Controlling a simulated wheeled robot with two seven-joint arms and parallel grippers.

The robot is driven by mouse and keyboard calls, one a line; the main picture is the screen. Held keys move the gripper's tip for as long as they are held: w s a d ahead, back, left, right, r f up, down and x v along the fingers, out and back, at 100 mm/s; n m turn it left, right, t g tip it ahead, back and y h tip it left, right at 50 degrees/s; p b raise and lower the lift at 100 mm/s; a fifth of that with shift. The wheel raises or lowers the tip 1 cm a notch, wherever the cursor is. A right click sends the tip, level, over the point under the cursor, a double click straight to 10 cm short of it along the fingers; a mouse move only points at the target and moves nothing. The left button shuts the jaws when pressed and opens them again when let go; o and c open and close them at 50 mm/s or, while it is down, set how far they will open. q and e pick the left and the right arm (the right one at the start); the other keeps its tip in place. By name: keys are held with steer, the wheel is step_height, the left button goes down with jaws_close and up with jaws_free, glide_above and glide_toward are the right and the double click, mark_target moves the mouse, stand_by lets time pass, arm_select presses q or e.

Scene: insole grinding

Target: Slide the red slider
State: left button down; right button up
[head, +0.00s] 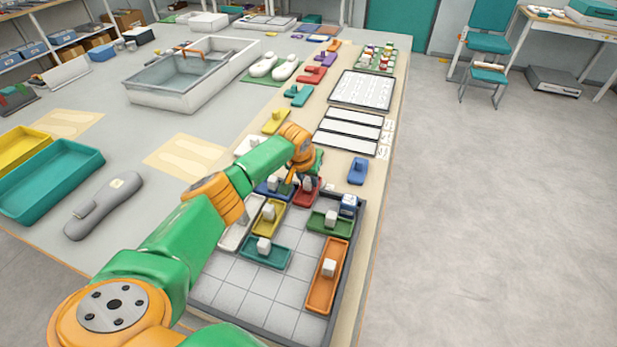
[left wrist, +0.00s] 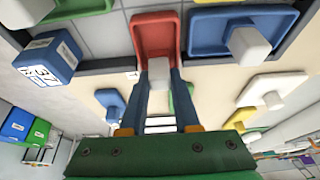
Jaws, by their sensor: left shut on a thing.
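The red slider (head: 311,195) is a small tray with a white knob, at the far edge of the gridded board (head: 225,283) in the head view. In the left wrist view the red slider (left wrist: 155,32) is at the top centre, and its white knob (left wrist: 159,72) sits between my fingers. My left gripper (head: 306,181) is above it, shut on this knob; its fingers (left wrist: 160,82) flank the knob in the left wrist view. The arm partly hides the slider in the head view. My right gripper is not in view.
A blue slider (head: 268,187) sits left of the red one, with a yellow slider (head: 268,226) nearer. A green slider (head: 322,226), a labelled blue cube (head: 349,204), a teal slider (head: 264,257) and an orange slider (head: 325,292) are also on the board. The board's middle is clear.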

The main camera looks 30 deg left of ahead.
mark_target(305, 194)
arm_select(q)
steer(key=shift+w+a+r, duration=0.1)
steer(key=shift+w+r, duration=0.05)
steer(key=shift+r, duration=0.05)
steer(key=c, duration=0.9)
jaws_free()
steer(key=shift+o, duration=1.3)
steer(key=shift+f, duration=0.1)
steer(key=v, duration=0.7)
